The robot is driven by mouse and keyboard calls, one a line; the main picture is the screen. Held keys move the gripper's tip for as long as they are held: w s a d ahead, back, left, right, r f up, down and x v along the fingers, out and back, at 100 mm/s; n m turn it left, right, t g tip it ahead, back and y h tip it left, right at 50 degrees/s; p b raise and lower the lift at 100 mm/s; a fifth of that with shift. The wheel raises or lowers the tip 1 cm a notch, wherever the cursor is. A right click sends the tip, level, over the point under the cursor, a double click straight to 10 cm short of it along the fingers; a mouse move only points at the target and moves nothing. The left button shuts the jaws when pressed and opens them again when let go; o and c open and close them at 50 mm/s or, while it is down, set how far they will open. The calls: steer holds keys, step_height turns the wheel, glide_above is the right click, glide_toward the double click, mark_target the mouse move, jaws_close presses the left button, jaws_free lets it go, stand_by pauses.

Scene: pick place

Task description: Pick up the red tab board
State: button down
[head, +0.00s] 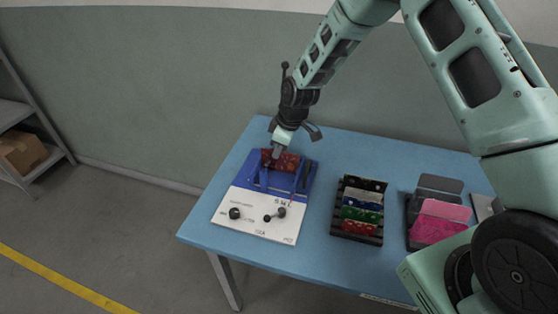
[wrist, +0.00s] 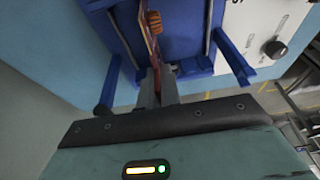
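A red tab board (head: 287,161) stands in the blue holder of a white-and-blue test fixture (head: 252,220) on the left of the table. My gripper (head: 277,152) is at this board, reaching down from above. In the wrist view the board (wrist: 148,32) is seen nearly edge-on, with an orange part on its face. My gripper's two fingers (wrist: 158,82) lie close on either side of its edge and look shut on it. The fingers hide part of the board. Another red board (head: 358,228) sits in the front slot of a black rack.
The black rack (head: 335,219) also holds green, blue and pale boards. Right of it, another holder carries pink (head: 434,230) and dark cards. The fixture has black knobs (head: 235,213) in front and blue arms beside the board. Blue tabletop (head: 318,250) is clear between fixture and rack.

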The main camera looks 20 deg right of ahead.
step_height(320, 180, up, 10)
steer(key=shift+b, duration=0.85)
step_height(320, 180, up, 2)
steer(key=shift+r+p, duration=0.25)
steer(key=shift+p, duration=0.7)
